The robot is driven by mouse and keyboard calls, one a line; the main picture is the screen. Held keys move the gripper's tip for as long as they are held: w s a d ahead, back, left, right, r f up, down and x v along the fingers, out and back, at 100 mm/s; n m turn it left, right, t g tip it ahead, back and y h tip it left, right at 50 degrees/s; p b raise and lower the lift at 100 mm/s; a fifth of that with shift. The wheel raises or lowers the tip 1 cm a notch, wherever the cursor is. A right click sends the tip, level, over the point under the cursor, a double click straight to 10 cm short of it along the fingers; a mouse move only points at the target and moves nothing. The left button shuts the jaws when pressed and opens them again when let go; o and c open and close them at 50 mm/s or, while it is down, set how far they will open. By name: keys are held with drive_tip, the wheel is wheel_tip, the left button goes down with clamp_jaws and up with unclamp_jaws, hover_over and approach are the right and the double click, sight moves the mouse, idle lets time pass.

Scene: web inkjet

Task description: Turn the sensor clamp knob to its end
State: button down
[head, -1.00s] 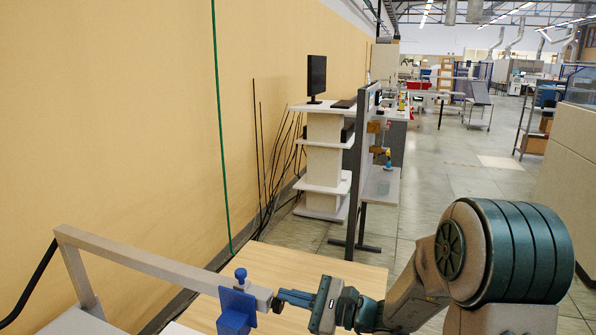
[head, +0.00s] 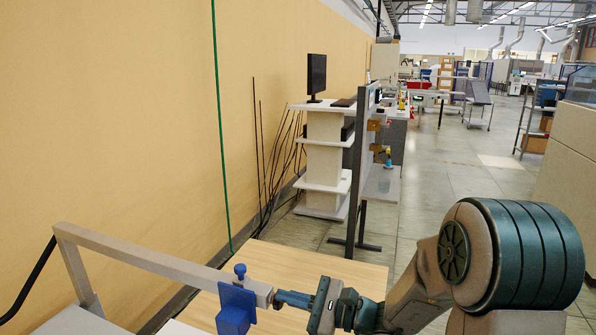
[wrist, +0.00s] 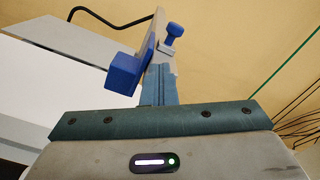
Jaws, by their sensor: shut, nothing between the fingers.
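The blue clamp knob (head: 239,271) stands on top of a grey beam (head: 160,259), above a blue sensor block (head: 236,309) on the beam's near side. In the wrist view the knob (wrist: 174,31) shows beyond my fingers, with the blue block (wrist: 123,74) to the left. My gripper (head: 279,298) is shut and empty at the beam's right end, lower than the knob and to its right. In the wrist view its closed fingers (wrist: 160,86) reach up toward the beam end. Whether they touch the beam, I cannot tell.
A wooden tabletop (head: 310,265) lies below the beam and gripper. A yellow wall (head: 110,120) with a green cable (head: 221,150) runs along the left. Behind stands a shelf unit (head: 324,160) with a monitor (head: 316,76). Open floor lies beyond.

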drive_tip(key=shift+s+a+f+b, duration=0.2)
drive_tip(key=shift+s+f+b, duration=0.3)
drive_tip(key=shift+b, duration=0.1)
drive_tip(key=shift+s, duration=0.15)
idle(0.4)
drive_tip(key=v, duration=0.6)
drive_tip(key=shift+s+r, duration=0.25)
drive_tip(key=shift+a, duration=0.1)
